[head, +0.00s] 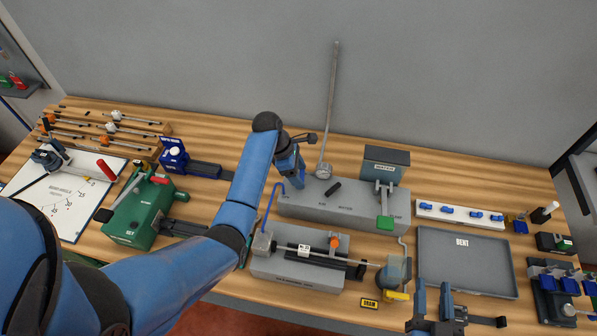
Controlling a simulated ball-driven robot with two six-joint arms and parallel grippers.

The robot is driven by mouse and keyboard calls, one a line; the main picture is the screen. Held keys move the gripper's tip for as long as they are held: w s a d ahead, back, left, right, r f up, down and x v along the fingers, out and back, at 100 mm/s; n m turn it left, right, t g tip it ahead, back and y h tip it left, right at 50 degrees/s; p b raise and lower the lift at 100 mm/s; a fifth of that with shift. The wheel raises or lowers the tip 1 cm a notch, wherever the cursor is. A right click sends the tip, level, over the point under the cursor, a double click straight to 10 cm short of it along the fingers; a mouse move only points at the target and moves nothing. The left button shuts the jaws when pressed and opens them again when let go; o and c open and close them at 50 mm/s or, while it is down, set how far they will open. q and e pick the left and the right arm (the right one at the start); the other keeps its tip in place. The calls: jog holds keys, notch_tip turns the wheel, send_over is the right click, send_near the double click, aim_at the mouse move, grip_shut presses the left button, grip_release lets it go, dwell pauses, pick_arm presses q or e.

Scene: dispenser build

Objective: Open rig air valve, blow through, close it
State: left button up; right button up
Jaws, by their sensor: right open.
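The rig is a long grey block (365,212) at the middle back of the bench, with small labels along its front. A short black lever (333,188) lies tilted on its top. A thin upright pole (330,110) rises from a round fitting on it. My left gripper (300,183) points down at the left end of the block, left of the black lever. The wrist hides its fingertips and whatever they touch there, so the air valve is not clearly seen. My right gripper (436,308) is open and empty at the front edge, right of the middle.
In front of the rig, a grey fixture (300,268) holds a thin rod; a blue hose (268,203) curves beside it. A grey tray (466,262), a green box (140,217) and a whiteboard (50,205) flank the work area.

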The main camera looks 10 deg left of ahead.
pick_arm(q)
jog(key=c, duration=0.4)
jog(key=shift+d+m+g, duration=0.15)
jog(key=shift+m+g, duration=0.15)
jog(key=shift+m, duration=0.6)
jog(key=shift+c, duration=0.2)
jog(key=shift+w, duration=0.1)
jog(key=o, duration=1.1)
jog(key=shift+c, duration=0.2)
jog(key=v, duration=1)
jog(key=shift+r, duration=0.3)
